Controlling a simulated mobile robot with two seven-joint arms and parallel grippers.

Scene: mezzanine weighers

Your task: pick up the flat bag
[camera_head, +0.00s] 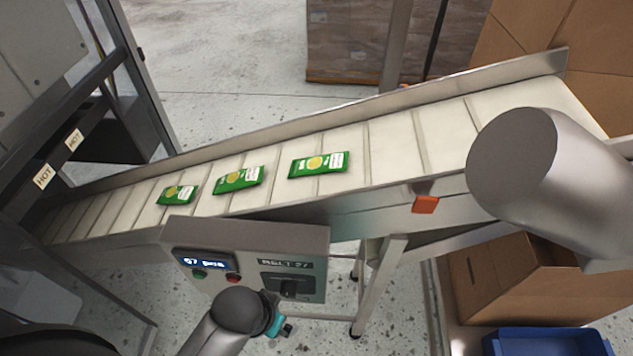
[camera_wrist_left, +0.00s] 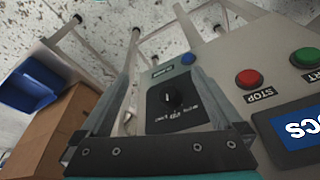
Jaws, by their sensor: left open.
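Three green bags lie apart in a row on the pale slatted belt (camera_head: 392,147): a left bag (camera_head: 177,195), a middle bag (camera_head: 238,180) and a right bag (camera_head: 318,164). Each has a yellow and white print. At this size I cannot tell which one is flat. My left gripper (camera_wrist_left: 160,75) is open and empty, with its fingers in front of the control panel's dark knob (camera_wrist_left: 171,98). In the head view it is low in front of the panel, below and apart from the bags. My right gripper is out of view; only its arm shows at the right.
The control panel (camera_head: 310,240) with display and buttons stands at the belt's near side. Metal rails edge the belt. A dark machine frame is at left. A cardboard box (camera_head: 500,275) and a blue bin (camera_head: 545,342) are at lower right. The belt's upper right part is bare.

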